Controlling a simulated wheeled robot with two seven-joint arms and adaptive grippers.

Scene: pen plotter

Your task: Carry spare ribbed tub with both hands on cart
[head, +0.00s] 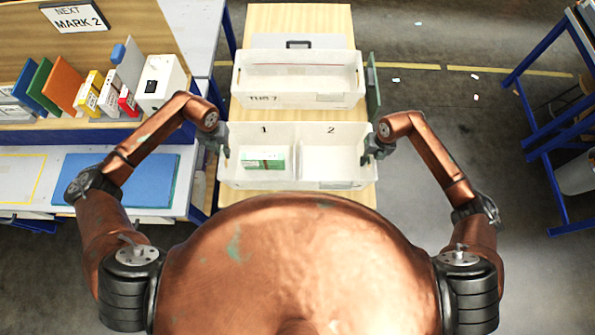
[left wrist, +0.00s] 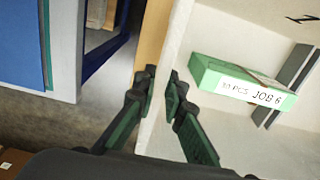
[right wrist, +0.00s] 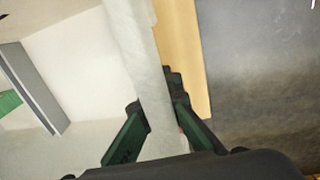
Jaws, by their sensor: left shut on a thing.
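A white two-compartment tub (head: 300,183), marked 1 and 2, sits on a wooden-topped cart (head: 290,17). Ribs cannot be made out. A green-and-white box (head: 264,159) labelled JOB 6 (left wrist: 245,85) lies in compartment 1; compartment 2 looks empty. My left gripper (head: 224,145) is shut on the tub's left wall, and the left wrist view shows its fingers (left wrist: 160,95) either side of that wall. My right gripper (head: 371,150) is at the right wall. In the right wrist view its fingers (right wrist: 157,110) straddle the wall, but whether they press on it is unclear.
A second white tub (head: 285,99) marked TUB 7 stands just behind on the cart. A green panel (head: 373,87) stands at its right. A bench with binders (head: 67,82) and a blue mat (head: 150,182) is left.

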